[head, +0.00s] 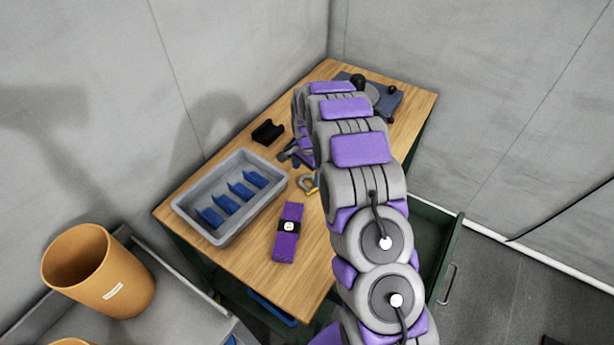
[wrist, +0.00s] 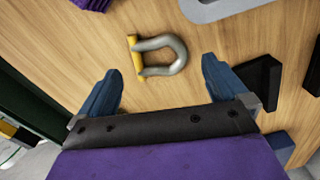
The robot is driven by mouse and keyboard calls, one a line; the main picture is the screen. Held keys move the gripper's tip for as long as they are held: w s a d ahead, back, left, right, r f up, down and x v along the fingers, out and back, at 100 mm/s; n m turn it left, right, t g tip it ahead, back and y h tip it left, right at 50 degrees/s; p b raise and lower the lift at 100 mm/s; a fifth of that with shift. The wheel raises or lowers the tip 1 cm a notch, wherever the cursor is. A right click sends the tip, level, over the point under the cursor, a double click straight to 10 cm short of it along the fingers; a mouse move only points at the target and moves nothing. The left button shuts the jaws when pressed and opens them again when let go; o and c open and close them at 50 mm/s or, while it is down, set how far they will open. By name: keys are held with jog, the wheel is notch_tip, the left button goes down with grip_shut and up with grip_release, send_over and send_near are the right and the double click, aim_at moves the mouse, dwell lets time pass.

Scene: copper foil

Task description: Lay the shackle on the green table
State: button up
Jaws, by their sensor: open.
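The shackle (head: 308,184) is a grey U-shaped bow with a yellow pin. It lies flat on a wood-topped workbench (head: 250,263) with dark green sides; no separate green table top shows. In the wrist view the shackle (wrist: 180,53) lies just beyond the blue fingertips, with its yellow pin to the left. My gripper (wrist: 158,72) is open and empty, its fingers spread wider than the shackle. It appears to be above the bench top and apart from the shackle. In the head view my gripper (head: 298,150) is partly hidden behind my arm.
A grey tray (head: 182,207) with blue dividers is left of the shackle. A purple strapped pack (head: 287,245) lies in front, and a black block (head: 267,132) behind. A dark device (head: 385,101) stands at the far end. A green drawer (head: 436,240) is open at right. An orange bin (head: 95,270) stands at left.

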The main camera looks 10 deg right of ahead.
notch_tip(320, 180, up, 8)
jog(key=p, duration=0.1)
jog(key=s+a+r+n, duration=0.1)
jog(key=s+r+n, duration=0.2)
jog(key=s+r, duration=0.6)
jog(key=s+r+n, duration=0.3)
jog(key=s+r, duration=0.3)
jog(key=s, duration=0.6)
jog(key=s+r+n+g, duration=0.1)
jog(key=s+n, duration=0.5)
jog(key=s, duration=2)
jog(key=shift+a+r+g, duration=0.15)
jog(key=shift+r+g, duration=0.25)
jog(key=shift+r, duration=0.2)
jog(key=shift+w, duration=0.1)
